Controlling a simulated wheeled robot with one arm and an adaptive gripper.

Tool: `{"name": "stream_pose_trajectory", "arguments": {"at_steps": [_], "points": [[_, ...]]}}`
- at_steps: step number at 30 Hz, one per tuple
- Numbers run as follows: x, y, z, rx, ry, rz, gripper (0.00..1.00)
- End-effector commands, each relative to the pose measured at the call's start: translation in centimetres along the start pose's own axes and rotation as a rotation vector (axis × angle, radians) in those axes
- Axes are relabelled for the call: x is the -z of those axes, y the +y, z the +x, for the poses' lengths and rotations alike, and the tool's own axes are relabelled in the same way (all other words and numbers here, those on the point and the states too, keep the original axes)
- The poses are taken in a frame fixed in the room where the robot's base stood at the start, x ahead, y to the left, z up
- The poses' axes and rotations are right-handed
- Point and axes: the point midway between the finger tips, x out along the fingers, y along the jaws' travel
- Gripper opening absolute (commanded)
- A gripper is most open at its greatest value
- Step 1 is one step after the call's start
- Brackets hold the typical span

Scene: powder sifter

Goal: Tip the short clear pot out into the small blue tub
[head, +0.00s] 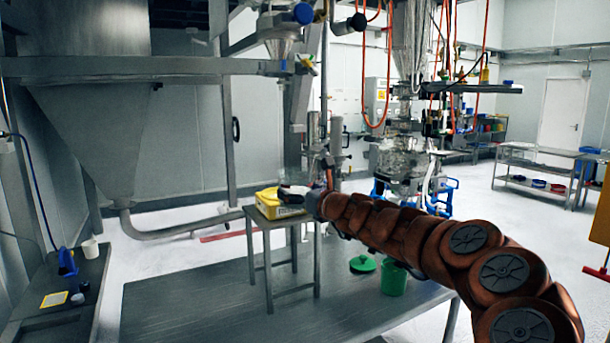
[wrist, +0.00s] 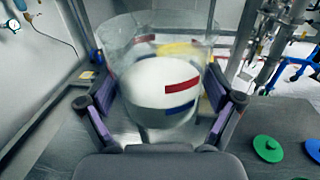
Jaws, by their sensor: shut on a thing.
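The short clear pot (wrist: 135,42) fills the middle of the wrist view. White contents show in it, and a red strip (wrist: 181,86) and a blue strip (wrist: 180,109) show on its near side. My gripper (wrist: 160,105) is shut on the pot, one finger on each side. In the head view, my gripper (head: 311,200) is at the far end of my arm, above the small metal stand; the pot is hard to make out there. I cannot identify the small blue tub with certainty in either view.
A yellow tray (head: 267,208) sits on the small metal stand (head: 258,222). A green tub (head: 393,280) and green lid (head: 362,264) are on the low grey table (head: 215,300). A white cup (head: 90,249) stands on the left bench. A large metal hopper (head: 95,130) rises behind.

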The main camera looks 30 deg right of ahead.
Motion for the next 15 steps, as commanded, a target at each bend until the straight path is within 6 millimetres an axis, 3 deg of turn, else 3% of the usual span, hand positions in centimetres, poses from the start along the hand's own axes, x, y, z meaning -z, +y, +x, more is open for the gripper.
{"name": "stream_pose_trajectory", "arguments": {"at_steps": [6,15], "points": [[8.3,5.9,0.2,-0.201,0.006,0.009,0.43],[18.5,14.2,-0.3,-0.483,0.009,0.006,0.43]]}}
